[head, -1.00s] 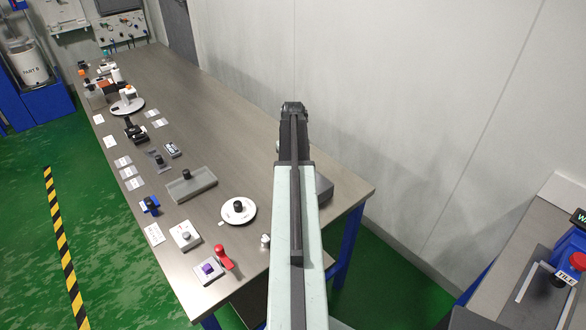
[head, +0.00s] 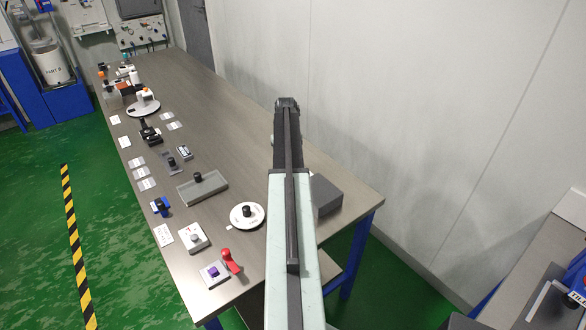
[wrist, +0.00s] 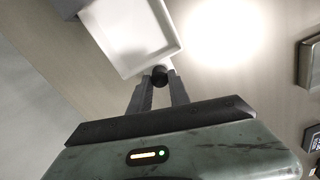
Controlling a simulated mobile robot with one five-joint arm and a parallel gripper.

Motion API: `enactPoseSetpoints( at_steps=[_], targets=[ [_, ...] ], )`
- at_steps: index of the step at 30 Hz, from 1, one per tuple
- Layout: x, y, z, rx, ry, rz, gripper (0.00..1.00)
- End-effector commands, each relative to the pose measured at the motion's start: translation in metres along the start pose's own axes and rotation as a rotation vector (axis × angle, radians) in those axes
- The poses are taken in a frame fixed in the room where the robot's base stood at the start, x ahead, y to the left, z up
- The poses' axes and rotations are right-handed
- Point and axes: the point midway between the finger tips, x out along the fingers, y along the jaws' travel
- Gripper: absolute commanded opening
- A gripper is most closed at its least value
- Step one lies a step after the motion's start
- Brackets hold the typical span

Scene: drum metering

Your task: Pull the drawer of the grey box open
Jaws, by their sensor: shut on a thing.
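The grey box (head: 328,195) stands at the right edge of the bench in the head view, partly hidden behind my arm. In the wrist view its grey body (wrist: 66,6) shows at the top left. The pale drawer (wrist: 130,32) stands out from it, with its empty inside showing. A dark round knob (wrist: 159,71) is on the drawer's near end. My gripper (wrist: 160,82) is shut on this knob, one finger on each side. In the head view my arm hides the drawer and knob.
A white round dial (head: 235,217), a grey tray (head: 212,190) and a red-handled lever (head: 230,260) lie left of my arm. Several other devices line the bench's left edge. The bench (head: 215,105) is clear along its middle; a wall (head: 400,130) stands to the right.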

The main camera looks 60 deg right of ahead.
Motion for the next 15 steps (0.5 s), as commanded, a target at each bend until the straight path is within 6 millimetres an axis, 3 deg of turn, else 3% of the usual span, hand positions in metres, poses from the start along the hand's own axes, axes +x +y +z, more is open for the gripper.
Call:
enactPoseSetpoints(
  at_steps=[6, 7, 8, 15],
  targets=[
    [0.0003, 0.0024, 0.0026, 0.006, -0.001, -0.006, 0.00],
    [0.0004, 0.0028, 0.0028, 0.007, -0.001, -0.006, 0.25],
    [0.0004, 0.0030, 0.0030, 0.007, -0.001, -0.006, 0.32],
    [0.0004, 0.0042, 0.0035, 0.008, -0.001, -0.007, 0.32]
  ],
)
